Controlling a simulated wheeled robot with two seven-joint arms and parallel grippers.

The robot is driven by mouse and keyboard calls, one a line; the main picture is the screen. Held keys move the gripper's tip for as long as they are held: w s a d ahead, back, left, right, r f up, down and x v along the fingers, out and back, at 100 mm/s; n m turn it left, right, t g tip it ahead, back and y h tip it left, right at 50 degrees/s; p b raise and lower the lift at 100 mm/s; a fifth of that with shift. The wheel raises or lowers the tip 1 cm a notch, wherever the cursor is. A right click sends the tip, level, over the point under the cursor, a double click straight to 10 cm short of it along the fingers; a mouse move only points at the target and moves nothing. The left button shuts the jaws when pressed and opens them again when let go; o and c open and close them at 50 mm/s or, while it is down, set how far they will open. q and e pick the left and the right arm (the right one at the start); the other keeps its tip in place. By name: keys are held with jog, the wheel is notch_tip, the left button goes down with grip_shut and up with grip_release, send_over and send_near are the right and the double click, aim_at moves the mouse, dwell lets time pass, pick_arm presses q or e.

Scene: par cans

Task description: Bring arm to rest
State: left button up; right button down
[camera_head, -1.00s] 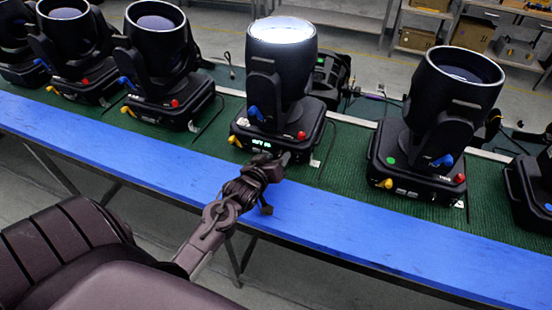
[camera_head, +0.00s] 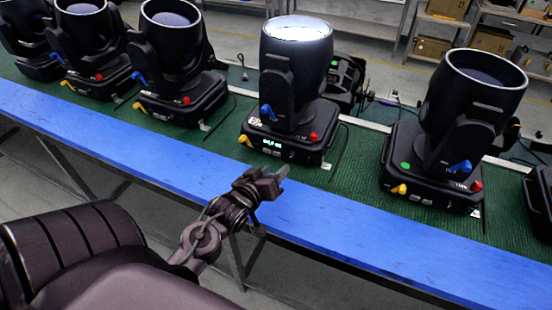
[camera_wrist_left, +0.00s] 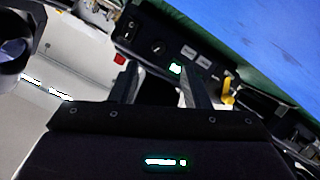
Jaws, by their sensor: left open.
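My left gripper (camera_head: 278,175) is over the blue front edge of the table, in front of the lit par can (camera_head: 294,70), and apart from it. Its jaws are open and empty; both fingers (camera_wrist_left: 158,84) show in the left wrist view. The lit par can has a bright white top, a green display, and red, blue and yellow knobs on its base. Its base panel (camera_wrist_left: 160,45) also shows in the left wrist view beyond the fingers. My right gripper is in neither view.
Several more par cans stand in the row, such as one on the right (camera_head: 470,100) and one on the left (camera_head: 172,50). They stand on a green mat (camera_head: 345,185). The blue table strip (camera_head: 400,240) in front is bare. Shelves with boxes (camera_head: 490,40) stand behind.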

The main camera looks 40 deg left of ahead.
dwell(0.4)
pick_arm(q)
jog(key=shift+d+f, duration=0.1)
jog(key=shift+d, duration=0.15)
jog(key=s+d+m+g, duration=0.1)
jog(key=d, duration=0.1)
jog(key=s+d+f+m+g+h, duration=0.1)
jog(key=s+d+m+g, duration=0.1)
jog(key=s+d+f+m+g, duration=0.1)
jog(key=d+g, duration=0.1)
jog(key=d, duration=0.1)
jog(key=shift+s+f+m+h, duration=0.25)
jog(key=shift+s+m+h, duration=0.05)
jog(key=shift+s, duration=0.05)
jog(key=s+d+m+g, duration=0.5)
jog(key=s+d+g, duration=0.1)
jog(key=s, duration=0.3)
notch_tip(320, 180, down, 35)
jog(key=s+g+b, duration=0.1)
jog(key=s+b, duration=0.2)
jog(key=b, duration=0.1)
jog(key=s+a+f+g+b, duration=0.1)
jog(key=s+a+f, duration=0.3)
jog(key=s+f, duration=1.4)
jog(key=shift+s+f+b, duration=0.35)
jog(key=shift+f+b, duration=0.4)
jog(key=shift+f, duration=0.05)
